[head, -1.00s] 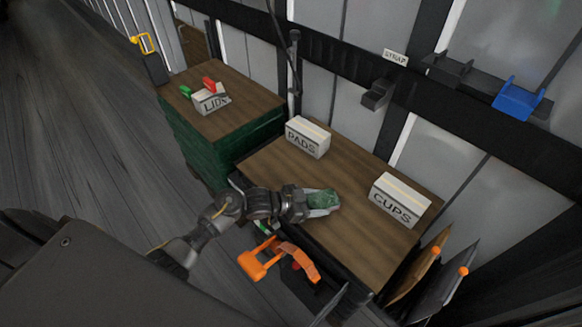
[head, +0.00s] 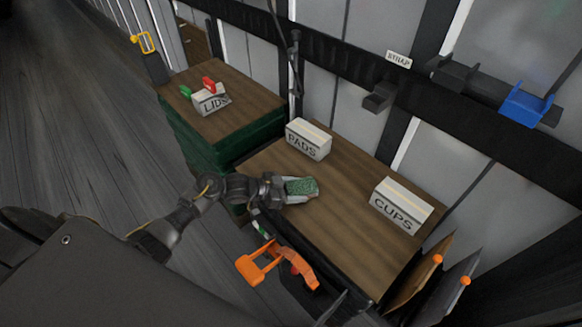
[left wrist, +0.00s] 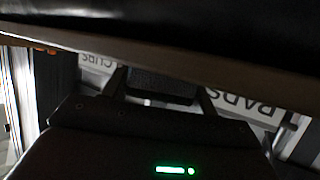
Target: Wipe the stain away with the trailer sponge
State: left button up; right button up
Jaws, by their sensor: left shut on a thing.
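My left gripper (head: 298,190) is shut on a green sponge (head: 302,186) over the near left part of the wooden top (head: 340,235) that bears the boxes. I cannot tell whether the sponge touches the wood. In the left wrist view the sponge (left wrist: 160,86) shows dark between the fingers, partly covered by an edge across the picture. I see no stain on the bare wood; any mark under the sponge or gripper is hidden. My right gripper is not in view.
The PADS box (head: 308,139) and CUPS box (head: 401,205) stand on the same top. A LIDS box (head: 211,100) stands on the green stack's wooden top. An orange piece (head: 282,264) is at the near edge. Wood between PADS and CUPS is clear.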

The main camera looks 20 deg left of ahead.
pick_arm(q)
jog(key=shift+w+a, duration=0.25)
jog(key=shift+a, duration=0.35)
jog(key=shift+w+a, duration=0.2)
jog(key=shift+a, duration=0.4)
notch_tip(320, 180, up, 4)
jog(key=p, duration=0.3)
jog(key=shift+d+r, duration=0.1)
jog(key=shift+r, duration=0.1)
notch_tip(320, 180, up, 4)
jog(key=p, duration=0.4)
jog(key=shift+f, duration=0.1)
